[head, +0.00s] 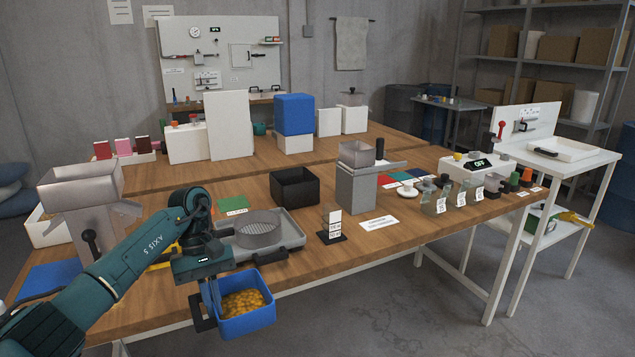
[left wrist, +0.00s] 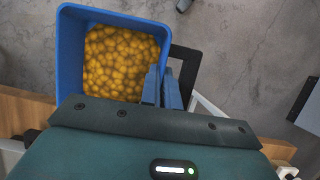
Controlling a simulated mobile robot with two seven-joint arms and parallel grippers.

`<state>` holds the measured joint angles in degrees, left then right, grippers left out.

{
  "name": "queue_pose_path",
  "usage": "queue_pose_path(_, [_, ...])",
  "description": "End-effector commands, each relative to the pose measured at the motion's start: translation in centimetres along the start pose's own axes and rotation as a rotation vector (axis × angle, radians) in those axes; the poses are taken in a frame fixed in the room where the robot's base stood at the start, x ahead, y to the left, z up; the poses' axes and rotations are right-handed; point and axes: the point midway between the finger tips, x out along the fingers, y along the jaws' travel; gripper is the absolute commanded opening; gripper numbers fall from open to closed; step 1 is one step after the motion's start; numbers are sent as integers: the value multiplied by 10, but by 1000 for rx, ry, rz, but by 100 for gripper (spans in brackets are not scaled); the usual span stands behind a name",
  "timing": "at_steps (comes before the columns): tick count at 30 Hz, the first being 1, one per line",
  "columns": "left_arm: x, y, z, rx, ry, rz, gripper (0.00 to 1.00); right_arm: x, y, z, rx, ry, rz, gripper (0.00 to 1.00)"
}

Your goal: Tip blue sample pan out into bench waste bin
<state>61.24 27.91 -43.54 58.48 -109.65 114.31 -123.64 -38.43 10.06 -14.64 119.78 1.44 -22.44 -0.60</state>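The blue sample pan (head: 246,325) hangs in front of the bench's front edge, over the floor, about level. It holds yellow-orange lumps, which also show inside the pan (left wrist: 67,60) in the left wrist view. My left gripper (head: 213,298) points down at the pan's left side, by its black handle (left wrist: 187,60). Its fingers (left wrist: 162,88) are close together at the pan's handle-side wall; the exact contact is partly hidden. A black open-topped box (head: 294,190), seemingly the bench waste bin, stands upright on the bench, behind and right of the pan. My right gripper is out of view.
A grey tray with a round sieve (head: 258,230) lies between pan and black box. A small label stand (head: 332,228) and a grey hopper unit (head: 357,190) stand to the right. Another metal hopper (head: 80,190) stands left. Floor right of the pan is clear.

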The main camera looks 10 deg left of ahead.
Motion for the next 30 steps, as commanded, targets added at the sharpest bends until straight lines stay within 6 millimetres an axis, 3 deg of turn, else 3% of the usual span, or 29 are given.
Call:
queue_pose_path(3, [-28, -2, -14, -89, 0, 41, 0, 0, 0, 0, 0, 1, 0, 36])
queue_pose_path(13, [-78, -14, -40, -285, 0, 121, 0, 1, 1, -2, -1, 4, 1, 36])
queue_pose_path(23, [-102, -24, -53, -402, -1, 169, 0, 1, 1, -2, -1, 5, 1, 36])
queue_pose_path(30, [-101, -23, -55, -511, 1, 215, 0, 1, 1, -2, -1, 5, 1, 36])
